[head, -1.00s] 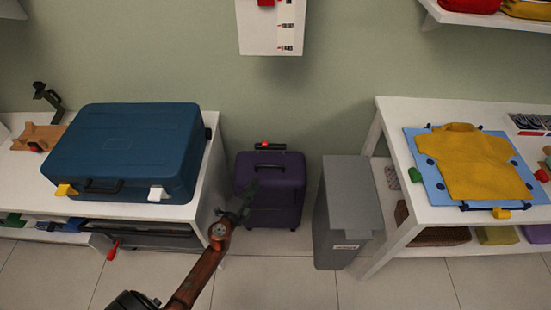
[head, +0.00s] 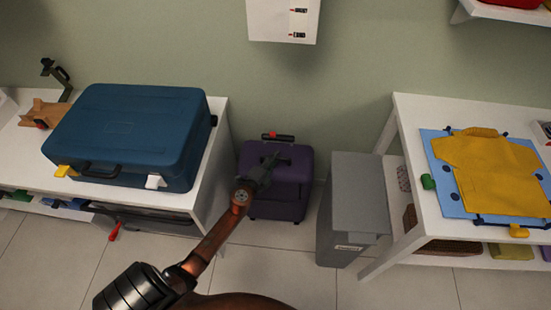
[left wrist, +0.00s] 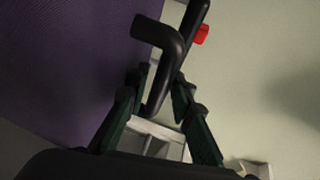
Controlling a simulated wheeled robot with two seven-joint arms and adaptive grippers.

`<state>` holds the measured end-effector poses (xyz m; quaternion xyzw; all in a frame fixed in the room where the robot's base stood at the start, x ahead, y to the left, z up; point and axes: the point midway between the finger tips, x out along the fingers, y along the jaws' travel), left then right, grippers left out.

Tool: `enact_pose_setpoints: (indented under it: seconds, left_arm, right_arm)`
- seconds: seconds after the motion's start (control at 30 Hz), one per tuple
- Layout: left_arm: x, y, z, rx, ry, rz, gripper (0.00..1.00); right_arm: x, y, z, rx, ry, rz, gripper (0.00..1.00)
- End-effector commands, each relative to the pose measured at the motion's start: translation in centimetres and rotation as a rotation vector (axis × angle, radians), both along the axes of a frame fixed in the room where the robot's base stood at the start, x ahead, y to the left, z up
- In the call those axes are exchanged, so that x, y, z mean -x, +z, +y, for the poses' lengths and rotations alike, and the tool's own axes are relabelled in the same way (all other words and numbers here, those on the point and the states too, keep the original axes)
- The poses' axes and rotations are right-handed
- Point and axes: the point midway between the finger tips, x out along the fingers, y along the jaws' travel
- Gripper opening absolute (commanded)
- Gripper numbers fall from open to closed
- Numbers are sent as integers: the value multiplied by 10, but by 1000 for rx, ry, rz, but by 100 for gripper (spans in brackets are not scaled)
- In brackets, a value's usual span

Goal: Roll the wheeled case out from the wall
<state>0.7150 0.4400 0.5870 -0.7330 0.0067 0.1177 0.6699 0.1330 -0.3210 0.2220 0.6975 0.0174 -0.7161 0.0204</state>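The purple wheeled case (head: 285,206) stands upright on the floor by the wall, between the left table and a grey bin. Its pull handle (head: 279,136), black with a red part, shows just above its back edge. My left gripper (head: 268,168) is over the case's top, by the black carry handle, and hides part of it. In the left wrist view the purple case side (left wrist: 60,60) fills the left. A bent black handle (left wrist: 157,75) reaches between my parted left fingers (left wrist: 160,105), which do not look closed on it. My right gripper is not in view.
The grey bin (head: 357,206) stands close on the right of the case. A white table (head: 205,170) with a blue suitcase (head: 130,135) is close on the left. Another white table (head: 405,150) holds a yellow shirt (head: 490,172). Bare floor (head: 290,270) lies in front.

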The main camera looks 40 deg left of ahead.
Motion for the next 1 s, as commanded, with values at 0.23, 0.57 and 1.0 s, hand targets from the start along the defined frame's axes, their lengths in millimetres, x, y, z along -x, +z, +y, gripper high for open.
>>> enact_pose_setpoints:
  seconds: [0.23,0.57,1.0]
  left_arm:
    - [0,1,0,0,0,-1,19]
    - [0,0,0,0,-1,0,0]
    - [0,0,-1,0,-1,0,0]
  right_arm:
    - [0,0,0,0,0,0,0]
    - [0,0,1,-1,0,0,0]
    - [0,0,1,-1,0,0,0]
